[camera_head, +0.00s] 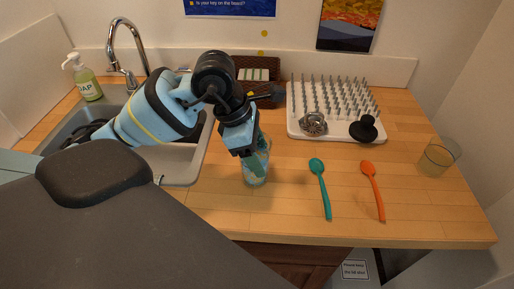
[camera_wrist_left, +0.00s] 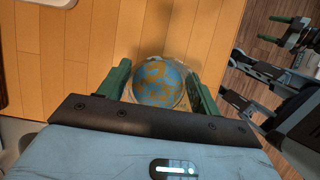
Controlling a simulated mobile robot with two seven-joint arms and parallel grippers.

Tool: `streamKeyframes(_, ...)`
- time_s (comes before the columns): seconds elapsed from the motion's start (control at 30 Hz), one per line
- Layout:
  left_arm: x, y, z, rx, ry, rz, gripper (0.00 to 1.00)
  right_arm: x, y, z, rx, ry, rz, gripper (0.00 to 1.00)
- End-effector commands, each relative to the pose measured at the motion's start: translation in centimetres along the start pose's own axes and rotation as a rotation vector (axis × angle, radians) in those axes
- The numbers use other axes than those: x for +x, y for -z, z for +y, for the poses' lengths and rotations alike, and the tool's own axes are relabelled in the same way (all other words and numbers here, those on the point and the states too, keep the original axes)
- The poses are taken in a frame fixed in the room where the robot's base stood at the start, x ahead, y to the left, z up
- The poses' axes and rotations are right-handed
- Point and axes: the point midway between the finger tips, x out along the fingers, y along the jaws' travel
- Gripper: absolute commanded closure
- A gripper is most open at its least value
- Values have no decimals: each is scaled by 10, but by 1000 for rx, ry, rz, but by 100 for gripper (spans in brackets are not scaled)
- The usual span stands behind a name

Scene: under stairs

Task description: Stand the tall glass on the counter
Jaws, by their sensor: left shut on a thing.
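The tall glass (camera_head: 256,178) is clear with a bluish, patterned look and stands roughly upright at the counter's front left. My left gripper (camera_head: 254,158) comes down on it from above and is shut on it. In the left wrist view the glass (camera_wrist_left: 158,82) shows end-on as a blue and orange round between the green fingers of the left gripper (camera_wrist_left: 160,88). I cannot tell whether its base touches the counter (camera_head: 290,205).
A teal spoon (camera_head: 322,188) and an orange spoon (camera_head: 373,188) lie right of the glass. A second glass (camera_head: 438,158) is at the far right. A white drying rack (camera_head: 300,125) stands behind. The sink (camera_head: 182,165) is left, with a soap bottle (camera_head: 88,84) beyond.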

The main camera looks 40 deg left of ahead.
Motion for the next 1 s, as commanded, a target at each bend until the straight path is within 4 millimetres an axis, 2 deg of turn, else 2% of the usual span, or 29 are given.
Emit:
streamKeyframes(0.4, 2, 0, 0, 1, -4, -4, 89, -1, -1, -1, 2, 1, -1, 27)
streamKeyframes(0.43, 1, 0, 0, 1, -4, -3, 32, -1, 0, -1, 2, 1, 0, 27)
streamKeyframes(0.57, 1, 0, 0, 1, -4, -3, 15, -1, 0, -1, 2, 1, 1, 27)
streamKeyframes(0.87, 0, -1, 0, 1, -4, -4, 14, -1, 2, 0, -3, 0, 3, 27)
streamKeyframes(1.0, -10, -2, 1, 2, -8, -5, 14, -1, 3, 1, -4, 0, 5, 27)
